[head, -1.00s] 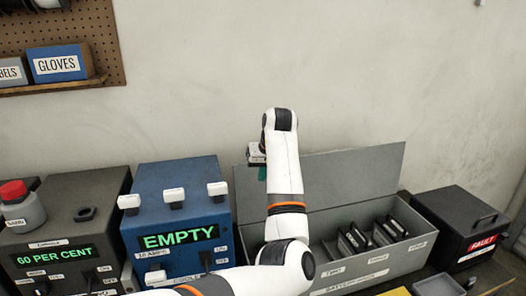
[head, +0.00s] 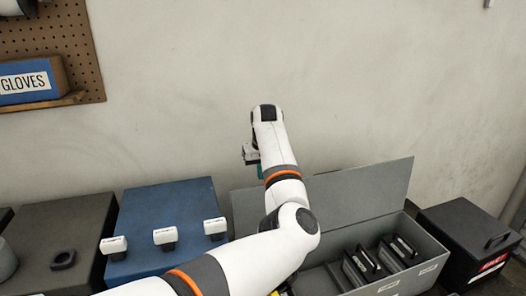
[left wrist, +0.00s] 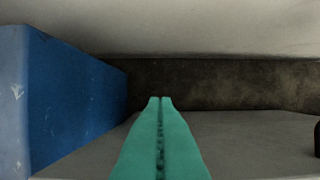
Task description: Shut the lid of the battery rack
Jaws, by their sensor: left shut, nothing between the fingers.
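The battery rack (head: 400,285) is a long grey box on the bench, with several dark batteries upright in its slots. Its grey lid (head: 360,195) stands open, tilted up at the back towards the wall. My left gripper (head: 262,173) is at the lid's upper left part, and my forearm crosses in front of the lid and hides part of it. In the left wrist view its teal fingers (left wrist: 160,100) are pressed together with nothing between them. A grey surface, likely the lid (left wrist: 240,140), lies below them. Whether they touch it, I cannot tell. My right gripper is not in view.
A blue charger box (head: 165,210) with white-topped plugs stands left of the rack; its side also fills the left of the wrist view (left wrist: 65,95). A dark box (head: 55,235) stands further left. A black handled box (head: 470,235) is at right. The wall is close behind.

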